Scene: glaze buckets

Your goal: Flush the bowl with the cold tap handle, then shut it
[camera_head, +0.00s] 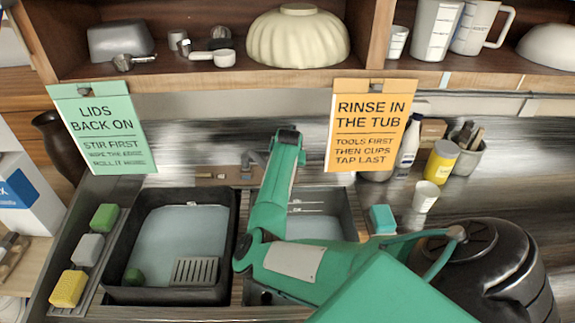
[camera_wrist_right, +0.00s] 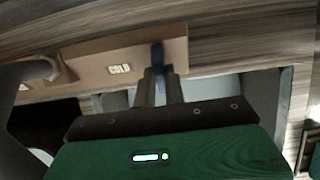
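My right arm reaches in from the lower right in the head view, and its gripper (camera_head: 285,132) is at the wall behind the sink. The handle is hidden in the head view. The sink bowl (camera_head: 345,208) is partly covered by my arm; its pale inside also shows in the wrist view (camera_wrist_right: 215,92). I cannot see any running water. My left gripper is not in view.
A dark tub (camera_head: 229,245) with pale liquid and a grey grate stands left of the sink. Sponges (camera_head: 88,250) line its left side. A black lidded bucket (camera_head: 500,265) is at the lower right. A shelf (camera_head: 285,77) and two hanging signs (camera_head: 372,125) are above.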

